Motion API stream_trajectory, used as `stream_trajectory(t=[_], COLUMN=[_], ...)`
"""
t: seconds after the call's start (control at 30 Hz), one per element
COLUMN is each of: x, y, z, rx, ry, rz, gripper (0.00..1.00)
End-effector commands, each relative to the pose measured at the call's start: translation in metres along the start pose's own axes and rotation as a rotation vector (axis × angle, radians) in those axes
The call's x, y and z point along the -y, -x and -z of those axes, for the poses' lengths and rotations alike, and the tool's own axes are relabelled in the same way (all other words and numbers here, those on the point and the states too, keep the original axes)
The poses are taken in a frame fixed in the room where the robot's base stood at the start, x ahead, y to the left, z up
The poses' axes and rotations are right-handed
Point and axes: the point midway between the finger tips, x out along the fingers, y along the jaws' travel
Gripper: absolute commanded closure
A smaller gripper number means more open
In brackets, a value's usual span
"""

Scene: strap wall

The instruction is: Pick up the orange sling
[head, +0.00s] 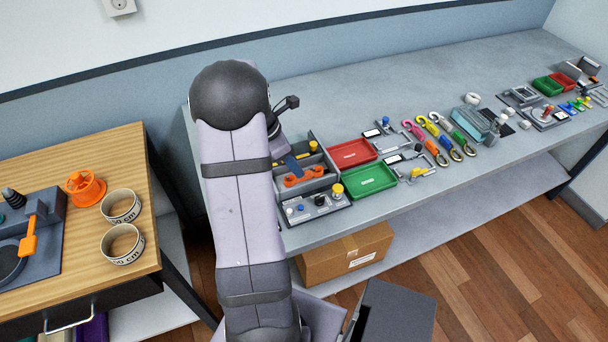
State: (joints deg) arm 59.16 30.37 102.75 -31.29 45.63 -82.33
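A row of small hook-shaped coloured straps lies on the grey bench right of centre in the head view. One with an orange lower part (436,152) is at the front left of this row and looks like the orange sling. Pink, yellow and blue pieces lie close around it, and I cannot tell whether they touch. My arm rises through the left middle of the picture, well to the left of the row. My gripper's fingers are hidden behind the arm, so their state does not show.
A red tray (352,153) and a green tray (370,181) stand between my arm and the row. A grey organiser (322,150) holds another orange item (303,177). A teal device (472,122) stands right of the row. The bench's back strip (400,75) is clear.

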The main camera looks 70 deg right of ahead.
Motion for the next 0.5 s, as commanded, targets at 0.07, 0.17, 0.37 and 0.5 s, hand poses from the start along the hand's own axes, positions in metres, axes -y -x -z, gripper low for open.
stream_trajectory(t=[0.07,0.17,0.37,0.5], x=[0.0,0.0,0.001,0.0], y=[-0.001,-0.005,-0.027,-0.044], z=[0.0,-0.002,-0.007,-0.006], rx=[0.0,0.0,-0.001,-0.001], ry=[0.0,0.0,0.0,0.0], rz=[0.0,0.001,0.003,0.002], gripper=[0.66,0.66,0.66,0.66])
